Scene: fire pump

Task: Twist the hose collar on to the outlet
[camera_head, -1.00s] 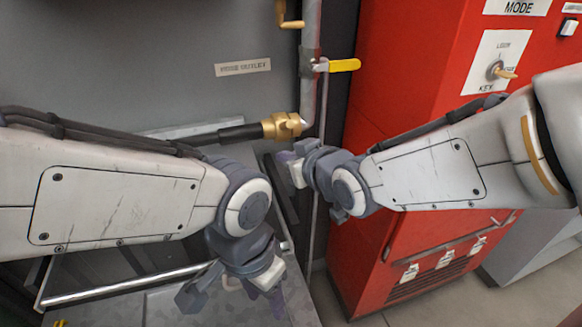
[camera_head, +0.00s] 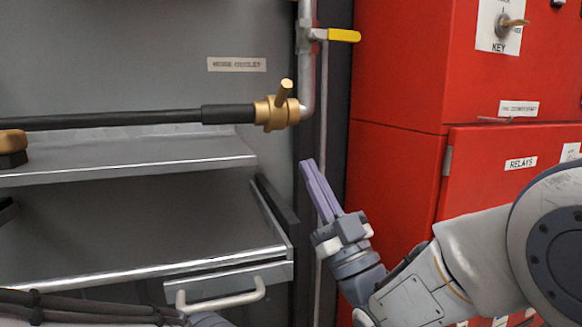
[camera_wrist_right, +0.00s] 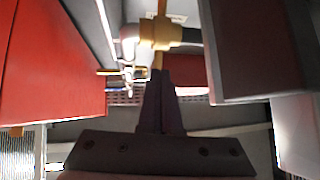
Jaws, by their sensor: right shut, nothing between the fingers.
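The brass hose collar (camera_head: 276,111) sits at the end of the black hose (camera_head: 228,114), at the foot of the grey outlet pipe (camera_head: 307,80). A brass lug on it points up and slightly right. Whether collar and outlet are fully joined I cannot tell. My right gripper (camera_head: 311,170) has shut, empty purple fingers pointing up, below and right of the collar and apart from it. In the right wrist view the brass collar (camera_wrist_right: 160,32) shows just beyond the fingertips (camera_wrist_right: 161,75). My left gripper is not in view; only part of my left arm shows at bottom left.
A yellow-handled valve (camera_head: 343,35) is on the pipe above the collar. A metal shelf (camera_head: 130,160) and a drawer with a handle (camera_head: 225,297) lie below the hose. The red cabinet (camera_head: 400,90) stands close on the right.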

